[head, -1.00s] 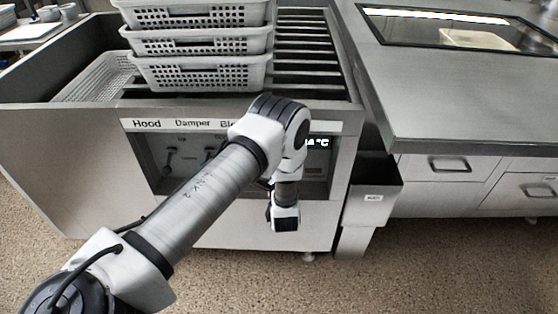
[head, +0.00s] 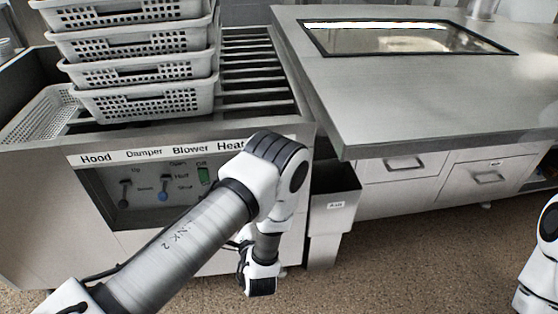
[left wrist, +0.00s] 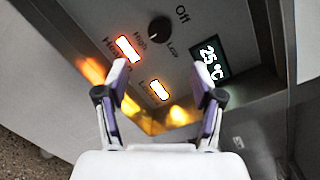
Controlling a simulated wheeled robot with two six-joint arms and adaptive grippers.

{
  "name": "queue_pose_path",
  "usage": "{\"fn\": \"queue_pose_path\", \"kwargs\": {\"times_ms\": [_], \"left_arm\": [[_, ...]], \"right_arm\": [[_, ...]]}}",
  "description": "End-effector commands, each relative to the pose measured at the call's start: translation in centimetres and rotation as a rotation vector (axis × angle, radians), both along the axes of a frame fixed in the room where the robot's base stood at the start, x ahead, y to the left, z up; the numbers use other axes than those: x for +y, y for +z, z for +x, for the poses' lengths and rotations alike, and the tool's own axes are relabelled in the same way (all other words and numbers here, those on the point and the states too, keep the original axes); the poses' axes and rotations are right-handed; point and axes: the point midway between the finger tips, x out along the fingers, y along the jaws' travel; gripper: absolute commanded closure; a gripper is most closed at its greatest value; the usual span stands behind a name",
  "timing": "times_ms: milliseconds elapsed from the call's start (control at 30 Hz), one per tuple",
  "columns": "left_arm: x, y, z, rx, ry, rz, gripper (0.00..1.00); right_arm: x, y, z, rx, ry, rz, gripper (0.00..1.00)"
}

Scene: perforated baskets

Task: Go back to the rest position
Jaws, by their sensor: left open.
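My left arm comes in from the lower left in the head view, and its elbow and wrist are in front of the oven-like unit's control panel (head: 137,190). The gripper's fingers are hidden in that view. In the left wrist view my left gripper (left wrist: 168,85) is open, with nothing between its fingers. It faces a panel with a black knob (left wrist: 160,30), lit orange indicators and a display (left wrist: 208,62) reading 25 °C. Part of my right arm shows at the right edge of the head view; its gripper is out of the picture.
Several perforated white baskets (head: 140,72) are stacked on the unit's left side, beside empty dark rollers (head: 255,75). A steel counter (head: 400,90) with drawers (head: 405,163) stands to the right. A small grey bin (head: 335,205) hangs between them. Speckled floor (head: 420,255) is open in front.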

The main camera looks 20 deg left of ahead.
Motion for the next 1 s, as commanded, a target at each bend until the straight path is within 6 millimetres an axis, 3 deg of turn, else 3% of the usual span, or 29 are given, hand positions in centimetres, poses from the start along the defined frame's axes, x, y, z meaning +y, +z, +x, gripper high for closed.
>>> {"fn": "queue_pose_path", "kwargs": {"times_ms": [133,233,267,333,433,500,600,800,967,1000], "left_arm": [[0.2,0.3,0.1,-0.006,0.004,-0.001,0.33],[2.5,0.8,-0.6,0.013,0.040,-0.006,0.33],[3.1,0.1,-1.4,0.067,0.027,-0.040,0.33],[3.3,-3.1,-3.7,0.162,0.001,-0.279,0.33],[1.9,-7.6,-8.4,0.255,0.062,-0.711,0.33],[0.2,-9.9,-12.3,0.310,0.176,-0.993,0.33],[-2.3,-11.7,-17.7,0.368,0.398,-1.299,0.33],[-5.8,-12.5,-25.9,0.395,0.876,-1.607,0.33],[-6.5,-12.5,-28.3,0.234,1.219,-1.702,0.33],[-6.5,-9.5,-28.2,0.236,1.211,-1.702,0.33]], "right_arm": [[0.0,0.0,0.0,0.000,0.000,0.000,1.00],[0.0,0.0,0.0,0.000,0.000,0.000,1.00],[0.0,0.0,0.0,0.000,0.000,0.000,1.00],[0.0,0.0,0.0,0.000,0.000,0.000,1.00],[0.0,0.0,0.0,0.000,0.000,0.000,1.00],[0.0,0.0,0.0,0.000,0.000,0.000,1.00],[0.0,0.0,0.0,0.000,0.000,0.000,1.00],[0.0,0.0,0.0,0.000,0.000,0.000,1.00],[0.0,0.0,0.0,0.000,0.000,0.000,1.00],[0.0,2.9,-0.1,0.002,0.000,0.000,1.00]]}}
